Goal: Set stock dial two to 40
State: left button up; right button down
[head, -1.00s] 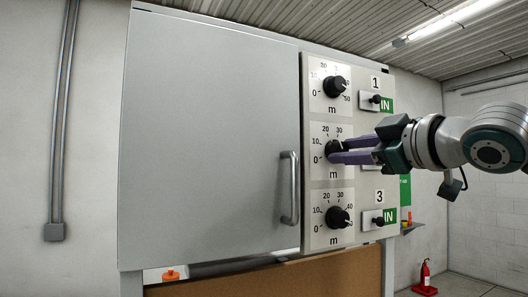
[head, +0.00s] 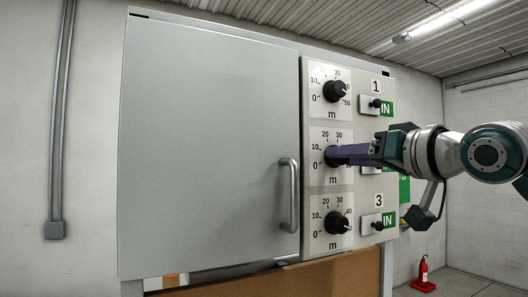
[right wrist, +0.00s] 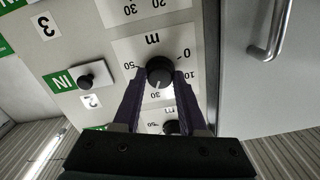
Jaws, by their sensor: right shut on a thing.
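Stock dial two is the black knob (head: 331,158) on the middle white scale plate of the panel. It also shows in the right wrist view (right wrist: 159,70), upside down, with marks from 0 to 50. Its white pointer line appears to point near 30 there. My right gripper (head: 342,154) comes in from the right and is shut on this knob, one purple finger on each side in the right wrist view (right wrist: 160,82). The fingers and wrist hide part of the scale and the number label beside it in the head view. My left gripper is not in view.
Dial one (head: 334,91) is above and dial three (head: 336,223) below, close to the gripper. Small black knobs with green IN labels (head: 387,220) stand to their right. A grey cabinet door with a bar handle (head: 290,196) lies left. A fire extinguisher (head: 423,274) stands far right.

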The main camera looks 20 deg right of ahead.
jog(key=shift+m+p, duration=1.9)
jog(key=shift+m, duration=1.8)
jog(key=shift+f, duration=0.1)
jog(key=shift+c, duration=2.2)
grip_release()
